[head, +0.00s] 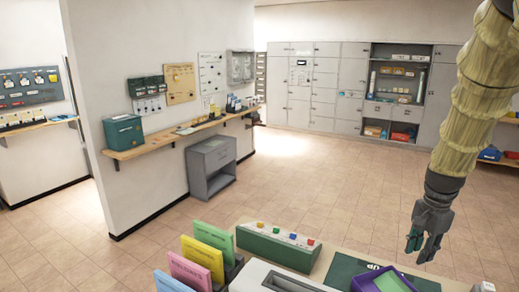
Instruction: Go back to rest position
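My gripper (421,247) hangs at the right in the head view, fingers pointing down, at the end of my arm in a pale yellow sleeve. It appears above and behind the front table's right part. Two dark fingertips with a greenish pad show close together, seen at a slant. I cannot tell whether they are open or shut. I see nothing held between them.
A table (335,262) in front bears a green box with coloured buttons (278,246), several coloured folders (202,258) and a purple tray (408,273). A wall shelf (165,141), grey cabinet (211,165) and lockers (325,90) stand behind. The tiled floor between is clear.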

